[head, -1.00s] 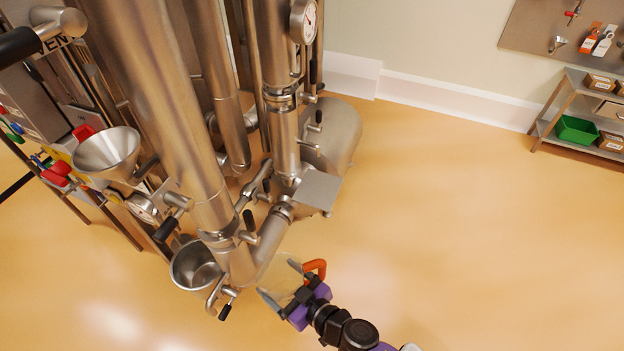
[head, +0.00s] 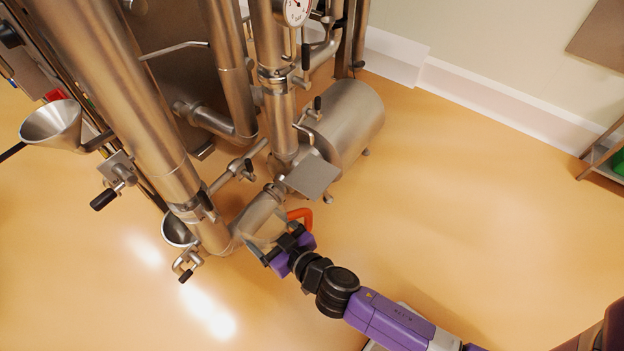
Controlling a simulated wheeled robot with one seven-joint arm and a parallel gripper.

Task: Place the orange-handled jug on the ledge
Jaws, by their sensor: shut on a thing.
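The jug has an orange handle (head: 304,213) and a clear, see-through body that is hard to make out against the steel pipe behind it. My gripper (head: 277,246), with black fingers and purple parts, is shut on the jug and holds it from the near side. The ledge (head: 311,176), which appears to be the small flat square metal plate on the pipework, lies just above the jug in the picture. The plate looks bare. I cannot tell the exact gap between jug and plate.
Thick steel pipes (head: 120,110) stand at the left. A horizontal steel tank (head: 345,120) is behind the plate. A steel funnel (head: 52,125) and a cup (head: 178,230) are at the left. Valve handles stick out around the pipes. The floor (head: 460,200) at the right is clear.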

